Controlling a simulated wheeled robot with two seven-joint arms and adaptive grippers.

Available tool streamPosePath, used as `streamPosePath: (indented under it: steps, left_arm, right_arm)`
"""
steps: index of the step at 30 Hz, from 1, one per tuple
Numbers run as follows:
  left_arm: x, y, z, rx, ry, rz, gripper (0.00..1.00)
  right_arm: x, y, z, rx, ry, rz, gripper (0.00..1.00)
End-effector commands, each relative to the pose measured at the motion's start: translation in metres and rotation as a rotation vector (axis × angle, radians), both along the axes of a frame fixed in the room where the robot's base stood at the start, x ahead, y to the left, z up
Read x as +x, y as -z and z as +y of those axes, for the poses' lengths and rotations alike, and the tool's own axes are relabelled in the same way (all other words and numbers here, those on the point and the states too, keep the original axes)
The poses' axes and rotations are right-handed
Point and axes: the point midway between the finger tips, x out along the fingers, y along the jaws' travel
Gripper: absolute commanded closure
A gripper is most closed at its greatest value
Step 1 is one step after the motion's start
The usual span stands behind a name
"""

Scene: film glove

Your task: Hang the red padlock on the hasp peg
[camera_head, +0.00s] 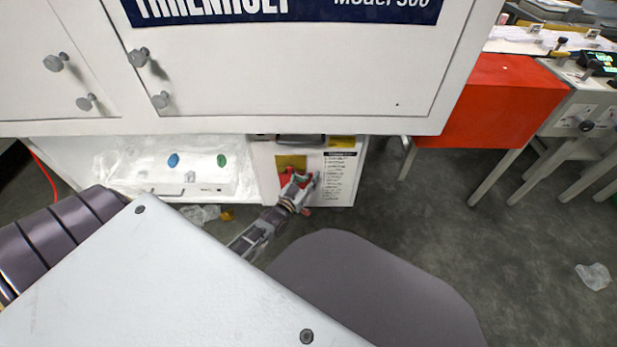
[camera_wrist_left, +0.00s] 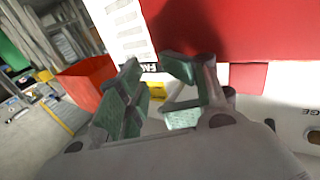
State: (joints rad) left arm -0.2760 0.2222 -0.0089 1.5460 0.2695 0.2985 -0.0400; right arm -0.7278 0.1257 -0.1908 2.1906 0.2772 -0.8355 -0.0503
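My left gripper (camera_head: 307,183) is low in front of the white cabinet's right end in the head view. In the left wrist view its green-padded fingers (camera_wrist_left: 155,75) stand apart, with no held object visible between them. A red patch (camera_head: 287,178) shows just behind the gripper in the head view, partly covered by it. In the left wrist view a large red surface (camera_wrist_left: 245,30) fills the upper right, close beyond the fingers, with a dark shadow on it. I cannot tell whether this red is the padlock or a panel. I cannot make out the hasp peg. My right gripper is not in view.
A white cabinet (camera_head: 290,75) overhangs the work area. Below it, a yellow plate (camera_head: 291,161) and a printed label (camera_head: 339,177) are beside the gripper. A shelf with a clear sheet (camera_head: 205,160) is at left. A red cabinet (camera_head: 505,100) stands right; floor between is open.

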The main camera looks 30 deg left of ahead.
Motion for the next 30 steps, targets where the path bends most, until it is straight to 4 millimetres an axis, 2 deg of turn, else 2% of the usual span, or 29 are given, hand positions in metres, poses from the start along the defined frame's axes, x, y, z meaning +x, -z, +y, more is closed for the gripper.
streamPosePath:
  steps: [1,12,20,30]
  left_arm:
    - [0.003,-0.002,0.013,0.008,-0.015,-0.002,0.41]
    - [0.001,-0.003,0.009,0.007,-0.011,-0.004,0.39]
    - [-0.001,-0.002,0.007,0.006,-0.009,-0.003,0.39]
    - [-0.021,-0.001,0.007,0.006,-0.009,-0.002,0.39]
  right_arm:
    - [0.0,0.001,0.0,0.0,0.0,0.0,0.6]
    - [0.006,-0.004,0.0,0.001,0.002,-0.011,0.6]
    - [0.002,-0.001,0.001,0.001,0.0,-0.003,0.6]
    - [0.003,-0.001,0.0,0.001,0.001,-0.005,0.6]
